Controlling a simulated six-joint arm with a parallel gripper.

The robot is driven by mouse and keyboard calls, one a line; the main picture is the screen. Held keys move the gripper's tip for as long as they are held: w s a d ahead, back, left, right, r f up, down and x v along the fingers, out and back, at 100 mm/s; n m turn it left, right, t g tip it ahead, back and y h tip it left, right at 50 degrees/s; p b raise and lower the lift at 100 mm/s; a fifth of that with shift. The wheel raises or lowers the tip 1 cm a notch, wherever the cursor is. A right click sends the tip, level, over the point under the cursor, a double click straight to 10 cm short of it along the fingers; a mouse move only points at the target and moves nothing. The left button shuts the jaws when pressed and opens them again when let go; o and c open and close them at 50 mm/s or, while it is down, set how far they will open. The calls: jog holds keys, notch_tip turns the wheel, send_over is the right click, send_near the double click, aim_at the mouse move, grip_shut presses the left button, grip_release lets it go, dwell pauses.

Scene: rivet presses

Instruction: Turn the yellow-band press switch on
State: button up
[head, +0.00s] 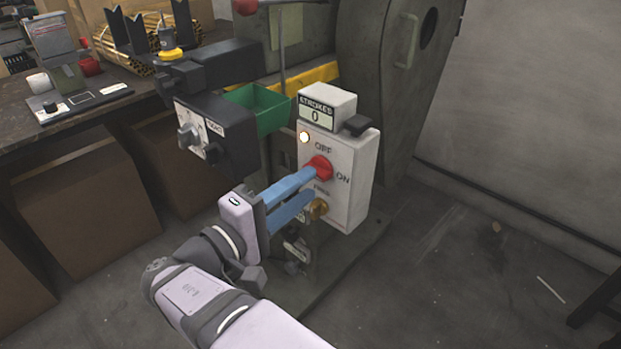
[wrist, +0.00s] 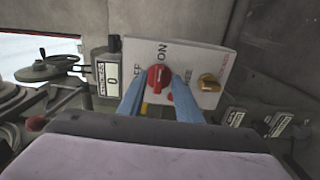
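The press with the yellow band (head: 312,77) carries a white control box (head: 352,187). A red rotary switch (head: 319,166) is on its front, between the OFF and ON labels; its exact pointing direction is hard to read. My gripper (head: 314,183) is at the box with two blue fingers apart. In the wrist view my gripper (wrist: 160,88) has a fingertip on either side of the red switch (wrist: 159,76), with a gap between the fingers. Contact cannot be told. The fingers hide part of the box front.
A gold knob (head: 318,208) sits just below the switch. A lamp (head: 304,137) glows above left, and the STROKES counter (head: 316,114) reads 0. A green bin (head: 258,109) and a grey box with knobs (head: 214,139) are at the left.

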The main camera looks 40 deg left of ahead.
jog(key=shift+s+p, duration=0.35)
jog(key=shift+s, duration=1.7)
jog(key=w+d+f+m+g+h+p, duration=0.1)
jog(key=w+d+f+m+g+h, duration=0.15)
jog(key=w+d, duration=0.45)
jog(key=w+d+f+m+g+h+p, duration=0.15)
jog(key=w+d+f+g, duration=0.25)
jog(key=d, duration=0.7)
jog(key=w+d+f+m+g+h+p, duration=0.1)
jog(key=w+d+f+g+h, duration=0.3)
jog(key=d, duration=0.6)
jog(key=s+d+f+m+g+y+p, duration=0.2)
jog(key=s+d+f+m+g+y, duration=0.3)
jog(key=d, duration=0.6)
jog(key=s+d+f+m+g+y+p, duration=0.1)
jog(key=s+d+m+g+y+p, duration=0.2)
jog(key=s+d+m, duration=0.6)
notch_tip(320, 180, up, 38)
jog(key=w+d+n+p, duration=0.1)
jog(key=p, duration=3.6)
jog(key=shift+w+f+p, duration=0.15)
jog(key=shift+w+p, duration=0.15)
jog(key=shift+w, duration=0.05)
